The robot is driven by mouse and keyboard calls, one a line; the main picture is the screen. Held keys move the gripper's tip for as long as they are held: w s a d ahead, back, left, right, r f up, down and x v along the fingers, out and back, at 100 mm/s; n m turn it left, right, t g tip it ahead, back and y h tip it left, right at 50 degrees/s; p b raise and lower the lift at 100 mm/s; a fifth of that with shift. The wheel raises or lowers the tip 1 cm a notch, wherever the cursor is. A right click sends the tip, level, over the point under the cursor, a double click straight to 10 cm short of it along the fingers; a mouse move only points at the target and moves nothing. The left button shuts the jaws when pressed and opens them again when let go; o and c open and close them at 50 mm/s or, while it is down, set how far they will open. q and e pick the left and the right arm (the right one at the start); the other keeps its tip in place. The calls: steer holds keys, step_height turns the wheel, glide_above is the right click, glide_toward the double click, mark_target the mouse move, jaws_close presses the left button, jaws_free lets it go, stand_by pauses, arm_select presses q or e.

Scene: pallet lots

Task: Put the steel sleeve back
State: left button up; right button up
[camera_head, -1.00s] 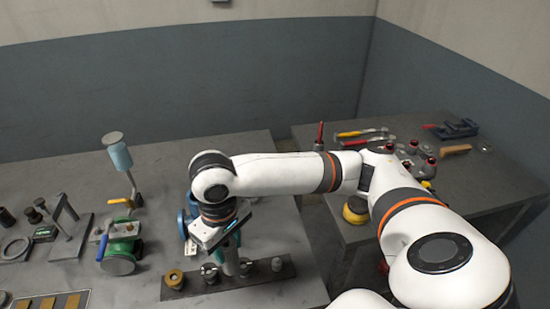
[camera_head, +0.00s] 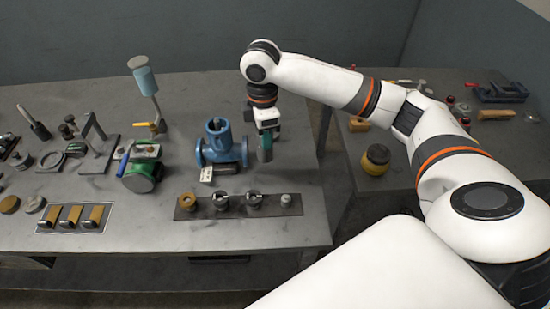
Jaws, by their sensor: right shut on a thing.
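My right gripper (camera_head: 266,133) points down over the bench, just right of the blue valve body (camera_head: 221,145). It is shut on a grey cylinder, which looks like the steel sleeve (camera_head: 265,153). The sleeve is roughly upright, behind the dark strip. The fingers hide its upper part, and I cannot tell whether its lower end touches the bench. The dark strip (camera_head: 237,209) bears a brass ring (camera_head: 187,200), two steel ring-like parts (camera_head: 220,200) (camera_head: 253,199) and a small steel plug (camera_head: 287,200). My left gripper is out of view.
A green device (camera_head: 139,178), a stand with a light-blue cylinder (camera_head: 146,81) and a tray of brass blocks (camera_head: 76,216) are on the left. A second table at right bears a yellow-and-black round thing (camera_head: 376,160) and tools. A gap separates the tables.

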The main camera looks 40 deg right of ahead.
steer(key=w+d+n, duration=0.4)
steer(key=d+n, duration=0.1)
steer(key=n, duration=0.2)
steer(key=f, duration=0.3)
steer(key=f+p, duration=0.1)
steer(key=f, duration=0.6)
steer(key=shift+s+f+p, duration=0.1)
steer(key=shift+s+p, duration=0.15)
steer(key=shift+p, duration=0.15)
steer(key=shift+f, duration=0.1)
steer(key=o, duration=1.1)
steer(key=shift+c, duration=0.2)
step_height(320, 180, up, 12)
steer(key=shift+r+b, duration=0.15)
steer(key=shift+b, duration=0.65)
